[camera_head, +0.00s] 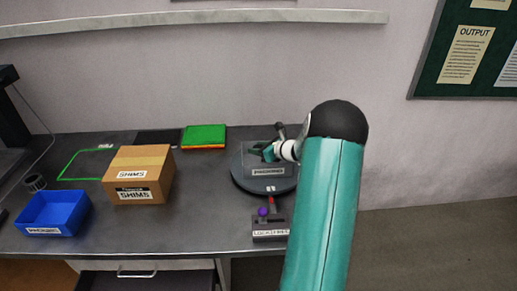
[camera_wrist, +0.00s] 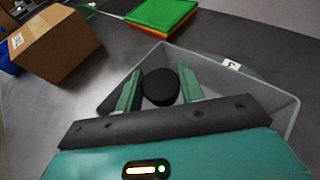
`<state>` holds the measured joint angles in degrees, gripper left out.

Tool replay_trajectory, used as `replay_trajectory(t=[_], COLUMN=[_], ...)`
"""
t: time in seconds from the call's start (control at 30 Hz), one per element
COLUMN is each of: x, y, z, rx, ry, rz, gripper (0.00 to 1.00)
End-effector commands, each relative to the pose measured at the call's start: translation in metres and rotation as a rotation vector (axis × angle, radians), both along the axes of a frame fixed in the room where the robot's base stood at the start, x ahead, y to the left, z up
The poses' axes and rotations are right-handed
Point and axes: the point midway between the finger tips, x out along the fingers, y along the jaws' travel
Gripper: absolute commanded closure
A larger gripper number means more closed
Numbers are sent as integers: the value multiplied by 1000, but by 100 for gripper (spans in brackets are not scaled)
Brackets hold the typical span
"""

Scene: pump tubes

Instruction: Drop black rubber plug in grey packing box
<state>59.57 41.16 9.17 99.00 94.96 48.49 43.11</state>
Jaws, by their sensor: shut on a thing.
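The black rubber plug (camera_wrist: 160,88) is a short round black piece between the two green fingers of my gripper (camera_wrist: 160,74) in the wrist view. My gripper is shut on it. The grey packing box (camera_wrist: 268,90) lies below the fingers in the wrist view, and the plug appears over its open top. In the head view the grey box (camera_head: 250,161) sits on a round dark stand, with a label on its front. My gripper (camera_head: 269,151) is above the box there; the plug is too small to make out in that view.
A cardboard shims box (camera_head: 150,163) stands left of the stand (camera_head: 242,184). A blue bin (camera_head: 78,214) is at the far left. Green and orange trays (camera_head: 204,136) lie at the back. A small lever fixture (camera_head: 270,226) stands in front of the stand.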

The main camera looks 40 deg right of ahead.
Motion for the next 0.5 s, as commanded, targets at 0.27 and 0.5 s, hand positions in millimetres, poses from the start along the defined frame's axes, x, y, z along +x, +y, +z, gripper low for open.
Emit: replay_trajectory(t=[0.27,0.5], x=[0,0], y=[0,0], z=[-2,-8], rx=[-1,-1], ry=[-1,-1], rz=[0,0], gripper=[83,83])
